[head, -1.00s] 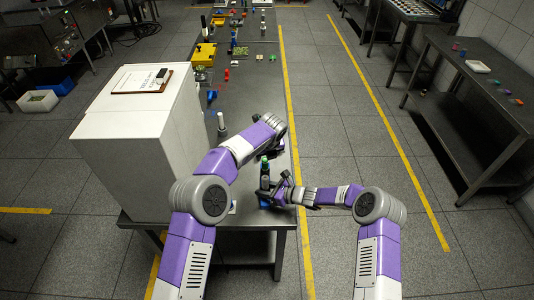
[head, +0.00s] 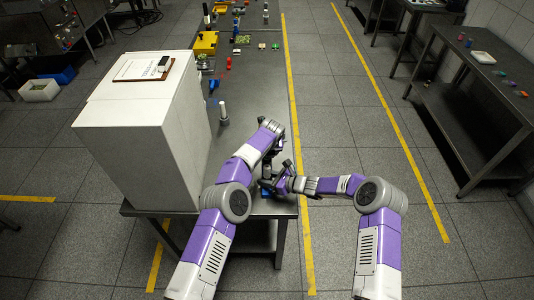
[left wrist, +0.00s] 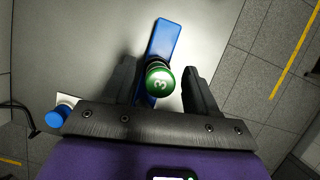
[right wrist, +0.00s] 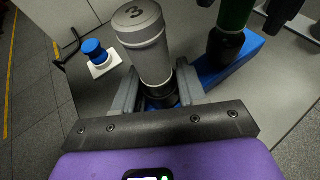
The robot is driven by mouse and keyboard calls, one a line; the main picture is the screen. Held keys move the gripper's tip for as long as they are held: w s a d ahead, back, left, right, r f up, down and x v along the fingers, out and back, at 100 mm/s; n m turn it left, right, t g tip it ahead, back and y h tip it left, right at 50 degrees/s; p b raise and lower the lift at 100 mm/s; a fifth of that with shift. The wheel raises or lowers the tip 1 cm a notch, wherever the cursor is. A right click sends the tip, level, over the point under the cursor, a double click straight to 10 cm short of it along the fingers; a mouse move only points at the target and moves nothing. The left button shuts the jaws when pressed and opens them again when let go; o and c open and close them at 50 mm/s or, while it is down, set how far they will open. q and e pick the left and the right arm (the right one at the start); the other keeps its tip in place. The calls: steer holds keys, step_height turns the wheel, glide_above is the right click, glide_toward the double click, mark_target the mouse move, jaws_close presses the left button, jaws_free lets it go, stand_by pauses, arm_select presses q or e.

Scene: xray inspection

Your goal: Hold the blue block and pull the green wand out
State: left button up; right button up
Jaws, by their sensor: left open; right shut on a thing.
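In the right wrist view the green wand (right wrist: 235,12) stands at upper right with a black base. The exact finger contact is partly hidden behind this wand.
A blue button on a white base (right wrist: 96,52) sits beside the block. A large white cabinet (head: 150,130) stands on the left of the table. Several coloured items lie farther back on the table.

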arm_select(q)
steer(key=shift+w+a+f, duration=0.1)
steer(key=shift+w+f, duration=0.1)
steer(key=shift+f, duration=0.45)
jaws_close()
steer(key=shift+r, duration=0.3)
stand_by(2.2)
